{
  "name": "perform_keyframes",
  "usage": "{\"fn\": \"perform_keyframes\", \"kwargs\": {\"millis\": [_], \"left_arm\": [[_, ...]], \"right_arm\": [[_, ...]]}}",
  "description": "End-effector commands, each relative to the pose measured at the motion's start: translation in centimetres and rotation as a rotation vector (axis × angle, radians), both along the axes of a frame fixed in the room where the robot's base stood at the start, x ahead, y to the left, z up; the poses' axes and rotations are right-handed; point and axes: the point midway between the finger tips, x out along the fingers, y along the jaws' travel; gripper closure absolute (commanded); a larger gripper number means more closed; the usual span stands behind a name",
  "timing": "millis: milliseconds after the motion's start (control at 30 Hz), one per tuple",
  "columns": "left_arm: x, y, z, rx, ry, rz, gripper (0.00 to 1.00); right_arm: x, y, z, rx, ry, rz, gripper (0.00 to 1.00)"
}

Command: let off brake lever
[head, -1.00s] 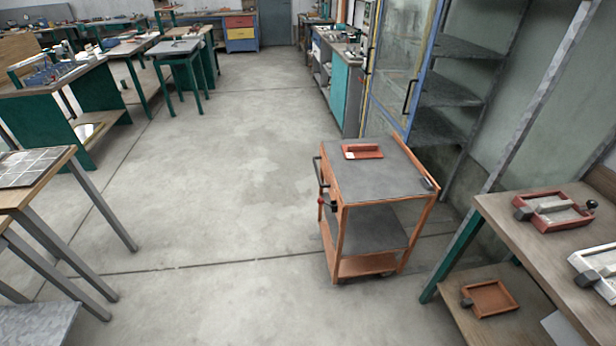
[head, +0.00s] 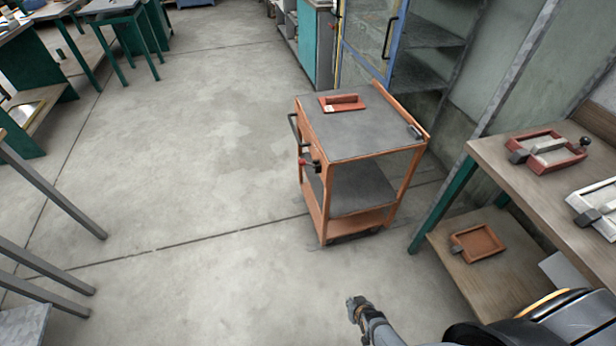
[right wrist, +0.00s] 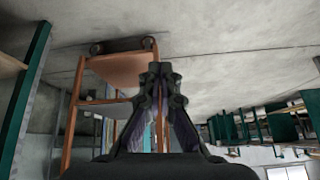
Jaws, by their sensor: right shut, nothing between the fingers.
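The orange cart (head: 362,135) with grey shelves stands on the floor right of centre in the head view. Its brake lever (head: 311,164), with a red knob and a dark end, sticks out on the cart's left side, below the black push handle (head: 294,130). My right gripper (head: 354,303) is low in the head view, in front of the cart and apart from it. In the right wrist view its fingers (right wrist: 160,70) are closed together and empty, and the cart (right wrist: 115,68) appears upside down behind them. My left gripper is not in view.
A red tray (head: 342,103) lies on the cart top. A wooden bench (head: 500,180) with trays stands at the right, close to my right arm. A blue-framed glass cabinet (head: 375,40) is behind the cart. The floor left of the cart is clear.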

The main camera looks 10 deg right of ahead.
Motion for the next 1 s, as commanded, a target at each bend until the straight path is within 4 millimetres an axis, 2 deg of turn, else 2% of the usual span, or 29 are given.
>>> {"fn": "perform_keyframes", "kwargs": {"millis": [33, 67, 100, 167, 200, 267, 300, 400, 500, 567, 700, 1000], "left_arm": [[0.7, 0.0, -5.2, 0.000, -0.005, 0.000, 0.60], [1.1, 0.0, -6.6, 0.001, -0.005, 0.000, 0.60], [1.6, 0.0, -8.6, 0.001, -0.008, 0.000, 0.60], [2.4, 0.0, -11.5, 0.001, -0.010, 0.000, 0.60], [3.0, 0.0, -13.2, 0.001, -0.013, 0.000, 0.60], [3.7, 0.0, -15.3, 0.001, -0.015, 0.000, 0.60], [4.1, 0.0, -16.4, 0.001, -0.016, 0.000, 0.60], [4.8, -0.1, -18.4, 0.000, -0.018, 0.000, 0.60], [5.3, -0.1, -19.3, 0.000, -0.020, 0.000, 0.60], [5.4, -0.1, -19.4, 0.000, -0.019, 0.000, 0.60], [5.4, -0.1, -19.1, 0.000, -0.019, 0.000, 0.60], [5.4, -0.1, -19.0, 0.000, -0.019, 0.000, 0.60]], "right_arm": [[6.7, 1.4, -1.5, 0.043, -0.147, -0.036, 1.00], [10.3, 2.0, -0.4, 0.071, -0.234, -0.059, 1.00], [14.9, 2.8, 1.5, 0.110, -0.352, -0.091, 1.00], [21.1, 3.7, 5.2, 0.175, -0.533, -0.142, 1.00], [24.4, 4.1, 8.1, 0.220, -0.647, -0.175, 1.00], [28.0, 4.3, 12.6, 0.282, -0.801, -0.219, 1.00], [29.7, 4.2, 15.4, 0.321, -0.891, -0.245, 1.00], [32.0, 3.9, 21.5, 0.403, -1.065, -0.297, 1.00], [32.8, 3.5, 25.4, 0.454, -1.167, -0.327, 1.00], [32.9, 3.3, 26.8, 0.470, -1.199, -0.338, 1.00], [32.9, 3.2, 27.9, 0.479, -1.217, -0.344, 1.00], [32.9, 3.3, 27.9, 0.478, -1.213, -0.342, 1.00]]}}
